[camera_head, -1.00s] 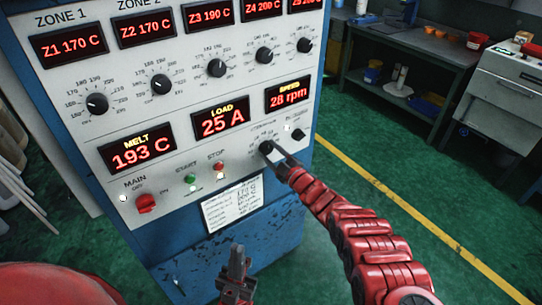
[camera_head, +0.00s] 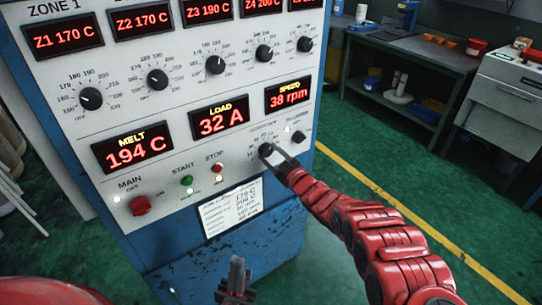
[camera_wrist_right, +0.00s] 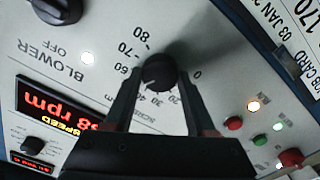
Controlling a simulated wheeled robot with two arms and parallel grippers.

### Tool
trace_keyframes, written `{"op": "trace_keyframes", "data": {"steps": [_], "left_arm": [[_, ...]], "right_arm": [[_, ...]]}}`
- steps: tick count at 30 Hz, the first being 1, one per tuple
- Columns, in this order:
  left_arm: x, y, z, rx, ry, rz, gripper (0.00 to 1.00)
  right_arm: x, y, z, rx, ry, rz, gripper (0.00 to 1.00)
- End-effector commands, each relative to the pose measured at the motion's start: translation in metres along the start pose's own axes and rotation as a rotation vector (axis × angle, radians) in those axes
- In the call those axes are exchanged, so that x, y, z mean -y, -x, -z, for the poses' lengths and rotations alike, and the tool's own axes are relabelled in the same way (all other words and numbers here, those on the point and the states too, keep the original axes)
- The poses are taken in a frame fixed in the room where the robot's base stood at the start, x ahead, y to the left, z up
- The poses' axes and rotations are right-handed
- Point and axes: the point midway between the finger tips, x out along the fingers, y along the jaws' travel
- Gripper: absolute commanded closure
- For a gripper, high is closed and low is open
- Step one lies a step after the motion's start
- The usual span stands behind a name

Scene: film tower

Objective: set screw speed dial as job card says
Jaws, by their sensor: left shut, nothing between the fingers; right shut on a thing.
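The screw speed dial (camera_head: 265,150) is a small black knob low on the right of the white panel. My right gripper (camera_head: 275,156) is shut on it. In the right wrist view the fingers (camera_wrist_right: 157,85) flank the black knob (camera_wrist_right: 159,70), and its scale with numbers up to 80 shows around it. The speed display (camera_head: 288,95) reads 38 rpm. The job card (camera_head: 230,207) hangs below the panel; its small print is hard to read. My left gripper (camera_head: 237,275) is shut and empty, low in front of the cabinet.
The load display (camera_head: 219,117) reads 32 A and the melt display (camera_head: 132,149) 194 C. A blower knob (camera_head: 298,137) is right of the dial. The red main switch (camera_head: 140,205), green start button (camera_head: 186,181) and red stop button (camera_head: 218,168) are to the left.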

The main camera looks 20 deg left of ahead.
Motion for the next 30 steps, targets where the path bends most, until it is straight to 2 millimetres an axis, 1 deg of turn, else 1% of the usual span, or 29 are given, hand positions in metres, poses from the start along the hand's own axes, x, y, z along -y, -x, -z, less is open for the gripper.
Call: {"op": "trace_keyframes", "data": {"steps": [4,5,9,10,18,22,26,29,30], "left_arm": [[0.000,0.000,0.000,0.000,0.000,0.000,1.00],[0.000,0.000,0.000,0.000,0.000,0.000,1.00],[0.000,0.000,0.000,0.000,0.000,0.000,1.00],[0.000,0.000,0.000,0.000,0.000,0.000,1.00],[0.000,0.000,0.000,0.000,0.000,0.000,1.00],[0.000,-0.002,0.000,0.000,0.000,0.000,1.00],[0.000,-0.005,0.001,0.000,0.000,0.000,1.00],[0.001,-0.009,0.002,0.000,0.000,0.000,1.00],[0.001,-0.015,0.002,0.000,0.000,0.000,1.00]], "right_arm": [[-0.001,0.000,-0.001,0.002,0.000,-0.001,1.00],[0.000,0.000,-0.001,0.002,0.000,-0.001,0.42],[0.000,0.000,-0.001,0.002,0.001,-0.001,0.17],[0.000,0.000,-0.001,0.001,0.001,-0.001,0.14],[0.000,0.000,0.000,0.000,0.001,0.000,0.14],[0.000,0.004,0.001,-0.001,0.001,0.001,0.14],[0.001,0.015,0.000,0.004,-0.002,0.005,0.14],[-0.002,0.027,0.002,0.002,0.000,0.001,0.14],[-0.004,0.034,0.002,0.007,0.001,-0.001,0.14]]}}
